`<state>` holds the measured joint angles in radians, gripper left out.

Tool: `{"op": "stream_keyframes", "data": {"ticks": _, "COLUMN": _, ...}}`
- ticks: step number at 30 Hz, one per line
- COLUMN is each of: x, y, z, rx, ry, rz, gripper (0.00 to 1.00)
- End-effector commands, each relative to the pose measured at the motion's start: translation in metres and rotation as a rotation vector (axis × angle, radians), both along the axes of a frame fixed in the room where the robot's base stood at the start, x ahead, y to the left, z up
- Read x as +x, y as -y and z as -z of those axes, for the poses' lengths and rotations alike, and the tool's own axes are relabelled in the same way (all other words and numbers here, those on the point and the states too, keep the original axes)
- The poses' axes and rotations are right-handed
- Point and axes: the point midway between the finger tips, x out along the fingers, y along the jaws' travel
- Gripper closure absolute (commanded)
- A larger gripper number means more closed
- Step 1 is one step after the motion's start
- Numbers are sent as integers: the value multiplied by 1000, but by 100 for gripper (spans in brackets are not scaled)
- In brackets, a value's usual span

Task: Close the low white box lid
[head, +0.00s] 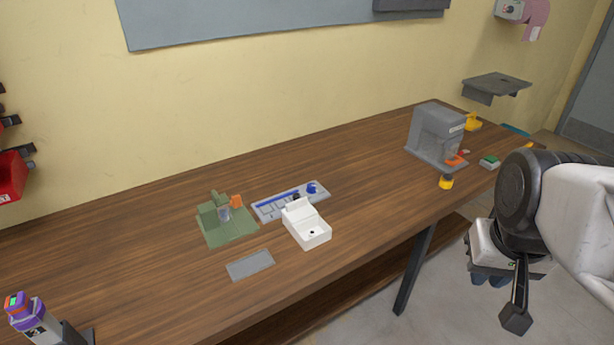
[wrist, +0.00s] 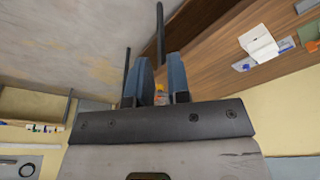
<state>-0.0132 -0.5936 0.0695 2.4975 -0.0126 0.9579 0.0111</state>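The low white box (head: 308,236) stands on the wooden table in the head view. Its lid (head: 298,209) is raised at the back, so the box is open, with a small dark spot inside its front part. The box also shows small at the upper right of the wrist view (wrist: 259,42). My gripper (wrist: 159,62) is open, with its two blue-grey fingers apart and nothing held between them. In the head view my arm is at the right, off the table's front edge and well away from the box.
A blue-and-grey tray (head: 270,205) lies directly behind the box. A green fixture (head: 228,228) is to its left and a flat grey plate (head: 250,264) at its front left. A grey machine (head: 437,135) stands farther right. Bare tabletop lies between box and machine.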

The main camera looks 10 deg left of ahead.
Motion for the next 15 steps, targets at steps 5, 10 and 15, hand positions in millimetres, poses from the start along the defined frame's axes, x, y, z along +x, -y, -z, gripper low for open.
{"op": "stream_keyframes", "data": {"ticks": 5, "x": 30, "y": -11, "z": -11, "rx": -6, "ry": -31, "rz": -41, "gripper": 100}}
{"op": "stream_keyframes", "data": {"ticks": 10, "x": 63, "y": -25, "z": -22, "rx": -13, "ry": -66, "rz": -89, "gripper": 100}}
{"op": "stream_keyframes", "data": {"ticks": 15, "x": 96, "y": -41, "z": -29, "rx": -22, "ry": -101, "rz": -135, "gripper": 100}}
